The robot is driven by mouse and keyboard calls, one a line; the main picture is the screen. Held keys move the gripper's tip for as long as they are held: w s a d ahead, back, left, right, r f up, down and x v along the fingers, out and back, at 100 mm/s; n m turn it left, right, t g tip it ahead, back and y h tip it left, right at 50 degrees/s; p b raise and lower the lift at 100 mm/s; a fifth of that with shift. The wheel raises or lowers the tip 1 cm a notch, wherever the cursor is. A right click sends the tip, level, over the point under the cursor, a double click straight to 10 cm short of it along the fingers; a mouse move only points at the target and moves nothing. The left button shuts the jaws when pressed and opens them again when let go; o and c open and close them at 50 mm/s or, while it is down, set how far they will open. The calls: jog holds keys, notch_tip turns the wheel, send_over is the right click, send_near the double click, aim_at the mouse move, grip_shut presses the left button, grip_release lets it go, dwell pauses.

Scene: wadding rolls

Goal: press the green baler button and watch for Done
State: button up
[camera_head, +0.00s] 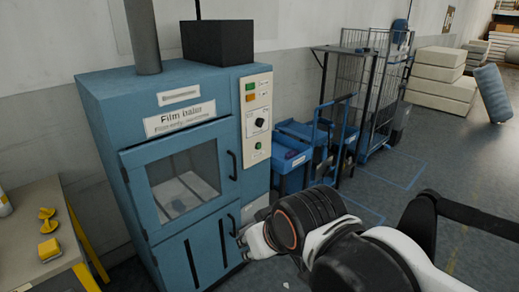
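The blue film baler (110,95) stands at the left with a light control panel (257,107) on its right front edge. A small green spot (258,145), which looks like a button, is low on the panel below a black knob (260,122). The upper end of the panel has a small orange or amber patch (250,97); no readable "Done" shows. The baler door with its window is closed. My gripper (243,243) is in front of the baler's lower right, below the panel and apart from the green button. Its fingers are small and partly hidden by my wrist.
A workbench (35,225) with yellow items stands at the left. Blue bins (290,160) and a wire cage trolley (360,75) stand right of the baler. White stacked blocks (440,75) and a grey-blue roll (492,92) are farther back. Floor at right is open.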

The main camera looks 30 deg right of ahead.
grip_shut()
dwell(1.3)
